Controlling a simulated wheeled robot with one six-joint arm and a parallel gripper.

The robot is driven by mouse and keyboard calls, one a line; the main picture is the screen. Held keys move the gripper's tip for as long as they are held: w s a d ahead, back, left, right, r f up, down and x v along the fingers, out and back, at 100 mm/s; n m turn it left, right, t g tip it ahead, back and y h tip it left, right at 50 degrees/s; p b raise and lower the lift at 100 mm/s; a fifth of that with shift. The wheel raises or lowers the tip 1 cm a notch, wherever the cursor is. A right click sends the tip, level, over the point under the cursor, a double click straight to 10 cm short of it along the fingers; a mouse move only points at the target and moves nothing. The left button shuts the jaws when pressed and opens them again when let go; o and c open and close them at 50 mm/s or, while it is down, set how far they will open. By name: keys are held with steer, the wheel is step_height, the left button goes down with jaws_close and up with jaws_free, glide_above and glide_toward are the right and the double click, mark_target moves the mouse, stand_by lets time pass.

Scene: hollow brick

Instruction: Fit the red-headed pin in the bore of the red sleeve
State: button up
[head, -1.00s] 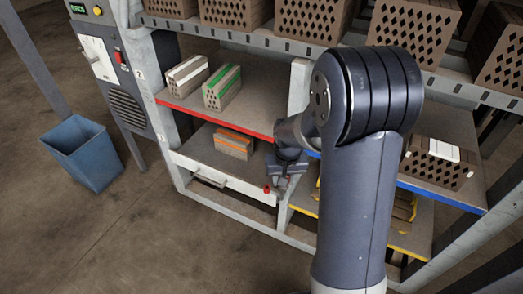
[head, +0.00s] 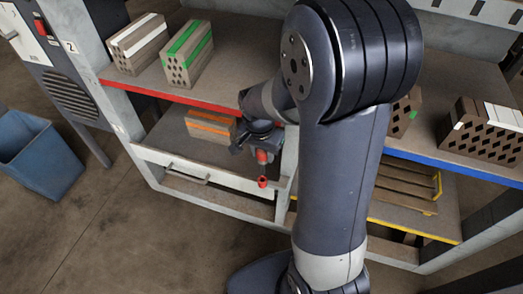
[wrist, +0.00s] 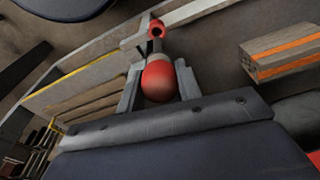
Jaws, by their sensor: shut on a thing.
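My gripper (wrist: 158,88) is shut on the red-headed pin (wrist: 158,80), with a finger on each side of its round red head. In the head view the gripper (head: 262,150) holds the pin (head: 262,157) just above the red sleeve (head: 263,183) in the picture. The sleeve sits at the lower shelf's front edge. In the wrist view the sleeve (wrist: 156,28) shows beyond the pin's head, its dark bore visible. The pin and sleeve look apart.
A brick with an orange stripe (head: 211,125) lies on the lower shelf, left of my gripper. Bricks with white (head: 138,42) and green (head: 187,52) stripes stand on the red-edged shelf above. An upright post (head: 289,160) is close on the right. A blue bin (head: 38,155) stands on the floor.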

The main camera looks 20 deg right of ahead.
mark_target(263, 174)
steer(key=shift+f+b, duration=0.35)
steer(key=shift+f, duration=0.3)
steer(key=shift+f+b, duration=3.25)
steer(key=shift+f, duration=0.7)
stand_by(0.4)
steer(key=o, duration=1.1)
steer(key=r+p, duration=0.1)
steer(key=r, duration=0.2)
steer(key=r+p, duration=0.1)
steer(key=r, duration=0.3)
steer(key=s+a+r+p, duration=0.1)
steer(key=r, duration=0.2)
steer(key=shift+r, duration=0.4)
steer(key=shift+f, duration=0.1)
steer(key=f+b, duration=0.1)
steer(key=f, duration=0.2)
steer(key=f+b, duration=0.1)
steer(key=f, duration=0.3)
steer(key=w+d+f+b, duration=0.1)
steer(key=f, duration=0.2)
steer(key=shift+f, duration=0.35)
steer(key=shift+r, duration=0.3)
